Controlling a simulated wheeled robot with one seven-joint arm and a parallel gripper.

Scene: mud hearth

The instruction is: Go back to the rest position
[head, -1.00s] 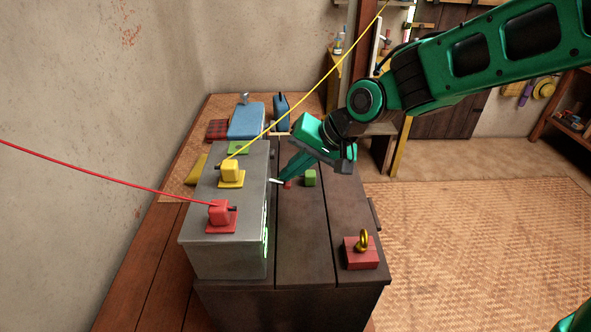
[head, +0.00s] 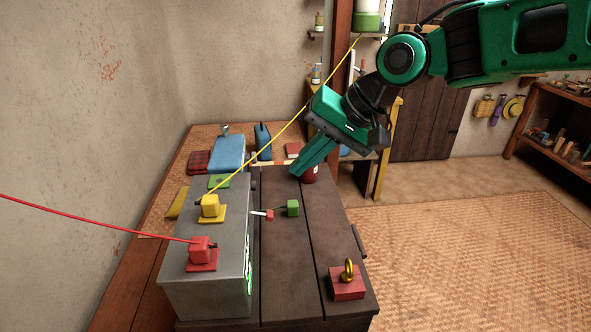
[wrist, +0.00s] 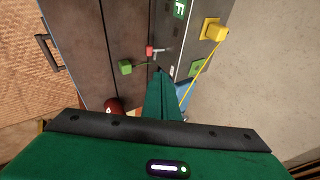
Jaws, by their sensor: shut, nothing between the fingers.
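My gripper (head: 297,172) is shut and empty. In the head view it is tilted down to the left, in front of a dark red can (head: 310,173) near the far end of the dark wooden chest (head: 285,265). In the wrist view my closed fingers (wrist: 161,74) point toward the chest lid, with the green block (wrist: 125,67) and the small red piece (wrist: 149,50) beyond their tips. I see no gap between the fingers. I cannot judge their exact height above the lid.
A grey box (head: 205,272) carries a yellow plug (head: 210,206), a red plug (head: 201,248) and an empty green plate (head: 219,181). Yellow and red cables stretch from the plugs. A red block with a gold ring (head: 347,283) sits at the lid's near right. Open floor lies right.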

